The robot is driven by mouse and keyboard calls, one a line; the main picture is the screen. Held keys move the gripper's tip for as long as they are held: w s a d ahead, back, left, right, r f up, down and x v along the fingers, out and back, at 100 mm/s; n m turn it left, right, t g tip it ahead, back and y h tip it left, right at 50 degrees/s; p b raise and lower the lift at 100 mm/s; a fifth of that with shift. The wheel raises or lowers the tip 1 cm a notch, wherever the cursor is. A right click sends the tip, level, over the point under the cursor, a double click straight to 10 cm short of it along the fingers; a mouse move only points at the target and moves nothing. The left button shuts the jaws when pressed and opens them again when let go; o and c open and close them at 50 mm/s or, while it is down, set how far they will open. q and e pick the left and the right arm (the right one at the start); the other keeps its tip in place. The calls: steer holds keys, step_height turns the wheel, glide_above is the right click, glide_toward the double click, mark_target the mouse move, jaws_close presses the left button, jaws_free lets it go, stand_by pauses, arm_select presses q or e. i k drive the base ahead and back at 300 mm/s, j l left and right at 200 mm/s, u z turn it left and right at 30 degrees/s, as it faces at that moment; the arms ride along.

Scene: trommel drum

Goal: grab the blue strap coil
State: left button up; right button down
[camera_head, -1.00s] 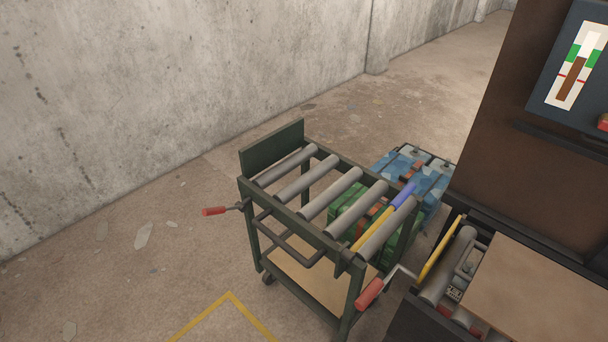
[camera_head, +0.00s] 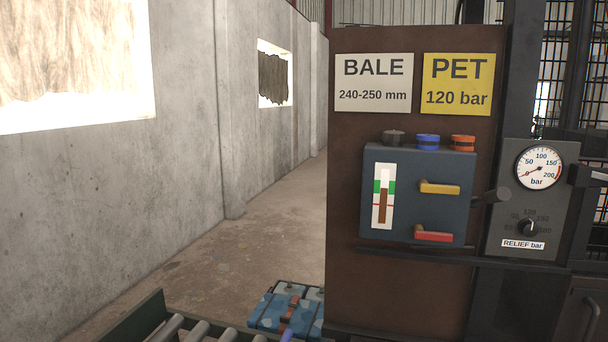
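The blue strap coil (camera_head: 428,142) rests on top of a dark blue-grey control box (camera_head: 372,231) on the brown panel. It stands between a black coil (camera_head: 394,138) on its left and an orange coil (camera_head: 463,143) on its right, with small gaps between them. Neither of my grippers shows in the head view.
The box carries a level gauge (camera_head: 383,197), a yellow lever (camera_head: 440,187) and a red lever (camera_head: 434,236). A dark handle (camera_head: 491,197) juts out beside a pressure dial (camera_head: 540,168). A roller cart (camera_head: 150,309) and blue bales (camera_head: 268,312) are low at the left.

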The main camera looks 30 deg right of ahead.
mark_target(427, 142)
steer(key=z, duration=1.85)
